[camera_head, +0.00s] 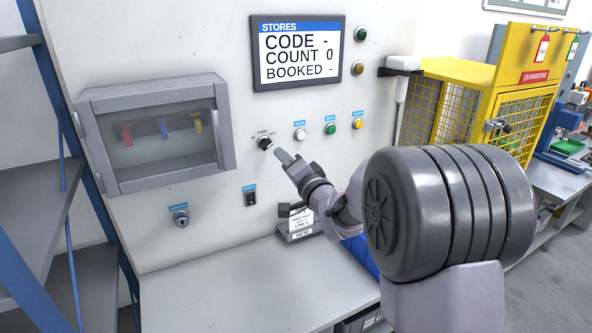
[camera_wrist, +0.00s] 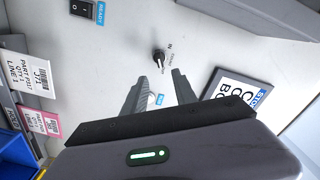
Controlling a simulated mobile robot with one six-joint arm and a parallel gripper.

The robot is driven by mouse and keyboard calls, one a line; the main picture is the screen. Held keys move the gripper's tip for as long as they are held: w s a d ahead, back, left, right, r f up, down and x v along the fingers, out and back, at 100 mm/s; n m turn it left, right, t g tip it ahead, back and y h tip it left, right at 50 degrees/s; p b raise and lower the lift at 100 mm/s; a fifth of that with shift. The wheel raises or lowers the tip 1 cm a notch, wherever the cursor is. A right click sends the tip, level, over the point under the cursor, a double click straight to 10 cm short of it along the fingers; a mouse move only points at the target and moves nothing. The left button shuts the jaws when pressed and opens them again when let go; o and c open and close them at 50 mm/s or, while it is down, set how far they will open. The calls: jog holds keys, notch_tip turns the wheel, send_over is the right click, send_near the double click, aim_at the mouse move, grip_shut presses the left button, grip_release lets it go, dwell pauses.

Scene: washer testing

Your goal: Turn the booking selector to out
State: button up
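The booking selector (camera_head: 265,143) is a small black rotary knob on the pale panel, left of a white button. In the wrist view the selector (camera_wrist: 158,56) shows just beyond the fingertips, roughly in line with the gap between them. Small printed marks surround it, too small to read surely. My gripper (camera_head: 284,157) is at the panel, just right of and below the selector in the head view. In the wrist view my gripper (camera_wrist: 160,76) has its two fingers apart with nothing between them. I see no contact with the knob.
The stores screen (camera_head: 297,54) reads code -, count 0, booked -. White (camera_head: 299,134), green (camera_head: 330,128) and yellow (camera_head: 357,124) buttons sit to the right. A windowed box (camera_head: 158,182) juts out at left. A black rocker switch (camera_head: 250,198) and a key switch (camera_head: 181,218) are below.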

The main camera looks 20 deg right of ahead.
jog(key=s+d, duration=0.1)
jog(key=s, duration=0.5)
jog(key=shift+s+d, duration=0.15)
jog(key=shift+s, duration=0.2)
